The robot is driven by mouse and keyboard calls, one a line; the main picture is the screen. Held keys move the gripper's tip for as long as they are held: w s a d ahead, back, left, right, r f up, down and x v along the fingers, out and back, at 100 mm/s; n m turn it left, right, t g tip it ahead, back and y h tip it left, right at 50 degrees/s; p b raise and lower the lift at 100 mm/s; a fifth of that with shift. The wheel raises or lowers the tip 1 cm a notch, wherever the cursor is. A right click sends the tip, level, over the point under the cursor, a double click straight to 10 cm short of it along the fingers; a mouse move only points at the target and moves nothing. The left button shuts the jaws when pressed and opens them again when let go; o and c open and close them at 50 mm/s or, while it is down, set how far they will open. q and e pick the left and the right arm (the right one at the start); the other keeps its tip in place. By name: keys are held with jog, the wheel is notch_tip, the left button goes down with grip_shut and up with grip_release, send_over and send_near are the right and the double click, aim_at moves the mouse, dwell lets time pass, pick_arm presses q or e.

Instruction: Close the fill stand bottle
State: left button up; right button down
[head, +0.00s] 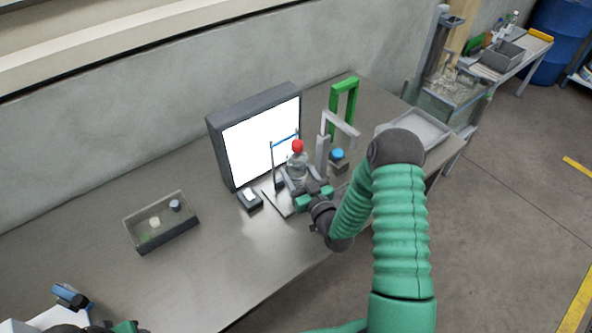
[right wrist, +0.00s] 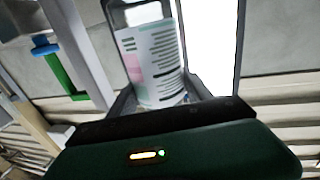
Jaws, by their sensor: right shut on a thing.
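A pale grey bottle (head: 298,167) with a red top (head: 297,146) stands upright in front of a bright lit panel. My right gripper (head: 297,188) is at the bottle's lower part, shut on it. In the right wrist view the bottle's printed label (right wrist: 152,62), white with pink and green patches, shows between the fingers; its top is out of that view. A blue-topped piece (head: 337,154) sits on a small dark block right of the bottle, beside a grey post. Part of my left arm (head: 125,327) shows at the bottom left; its fingertips cannot be made out.
The lit panel (head: 262,140) stands behind the bottle. A green frame (head: 345,98) and grey bracket (head: 323,148) rise nearby. A shallow clear-sided tray (head: 165,240) holds small pieces at left. A grey tray (head: 432,130) lies at right. The front-middle tabletop (head: 225,275) is clear.

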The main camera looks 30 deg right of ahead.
jog(key=shift+w+d+f, duration=0.1)
jog(key=shift+w+d, duration=0.25)
jog(key=shift+w, duration=0.2)
jog(key=shift+w+d, duration=0.3)
jog(key=shift+w, duration=0.2)
jog(key=f, duration=0.3)
jog(key=shift+w+d+f+p, duration=0.25)
jog(key=shift+w+f+p, duration=0.05)
jog(key=shift+w+p, duration=0.1)
jog(key=c, duration=0.9)
grip_release()
jog(key=shift+s, duration=0.1)
jog(key=o, duration=0.5)
jog(key=shift+a, duration=0.1)
jog(key=shift+c, duration=0.2)
